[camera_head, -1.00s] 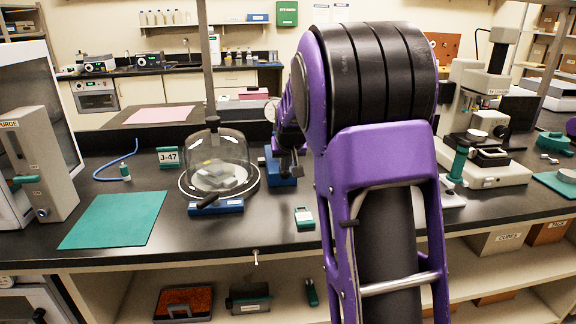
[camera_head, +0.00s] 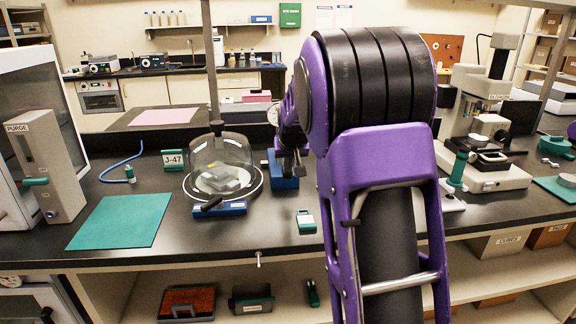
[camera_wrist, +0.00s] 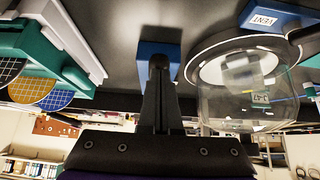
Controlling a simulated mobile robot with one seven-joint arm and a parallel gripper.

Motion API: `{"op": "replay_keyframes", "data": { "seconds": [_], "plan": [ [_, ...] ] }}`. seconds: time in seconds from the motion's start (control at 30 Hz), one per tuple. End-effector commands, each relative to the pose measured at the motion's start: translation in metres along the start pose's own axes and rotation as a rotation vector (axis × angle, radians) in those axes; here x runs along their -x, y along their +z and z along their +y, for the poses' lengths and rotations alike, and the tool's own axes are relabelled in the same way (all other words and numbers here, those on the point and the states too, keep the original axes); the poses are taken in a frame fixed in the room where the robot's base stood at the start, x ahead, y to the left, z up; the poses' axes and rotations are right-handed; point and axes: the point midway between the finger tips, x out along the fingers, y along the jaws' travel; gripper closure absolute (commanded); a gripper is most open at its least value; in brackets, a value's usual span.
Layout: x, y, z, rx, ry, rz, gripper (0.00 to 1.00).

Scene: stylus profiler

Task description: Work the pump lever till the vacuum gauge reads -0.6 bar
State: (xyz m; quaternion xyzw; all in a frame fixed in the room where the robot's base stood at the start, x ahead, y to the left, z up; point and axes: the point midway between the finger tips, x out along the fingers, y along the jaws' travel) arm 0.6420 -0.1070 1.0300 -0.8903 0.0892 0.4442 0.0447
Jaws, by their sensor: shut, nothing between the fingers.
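The blue pump block (camera_head: 284,182) stands right of the glass bell jar (camera_head: 221,158) and is partly hidden by my arm. It also shows in the wrist view (camera_wrist: 172,50). My gripper (camera_head: 291,168) is over the block, fingers shut. In the wrist view its dark fingers (camera_wrist: 158,68) reach to the block. I cannot tell the pump lever from the dark fingers there, nor whether they touch it. No gauge face can be read in either view.
A green mat (camera_head: 120,221) and a J-47 sign (camera_head: 173,160) lie to the left. A small green-and-white item (camera_head: 306,221) sits near the front edge. A microscope-like instrument (camera_head: 484,160) stands at the right. In the wrist view, round gridded discs (camera_wrist: 50,92) are at the left.

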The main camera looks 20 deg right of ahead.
Motion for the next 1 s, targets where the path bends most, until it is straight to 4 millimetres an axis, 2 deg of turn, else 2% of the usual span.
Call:
{"op": "replay_keyframes", "data": {
  "seconds": [0.03,0.07,0.13,0.3,0.5,0.7,1.0],
  "plan": [
    [0.017,-0.014,0.0,0.0,-0.001,0.009,1.0],
    [0.024,-0.019,0.0,-0.001,-0.001,0.013,1.0],
    [0.035,-0.009,0.0,0.0,-0.002,0.016,1.0],
    [0.07,0.002,0.0,0.0,-0.002,0.02,1.0],
    [0.1,0.012,0.0,0.0,-0.001,0.021,1.0],
    [0.112,0.016,0.0,0.0,-0.001,0.021,1.0],
    [0.113,0.017,0.0,0.0,-0.001,0.021,1.0]
  ]
}}
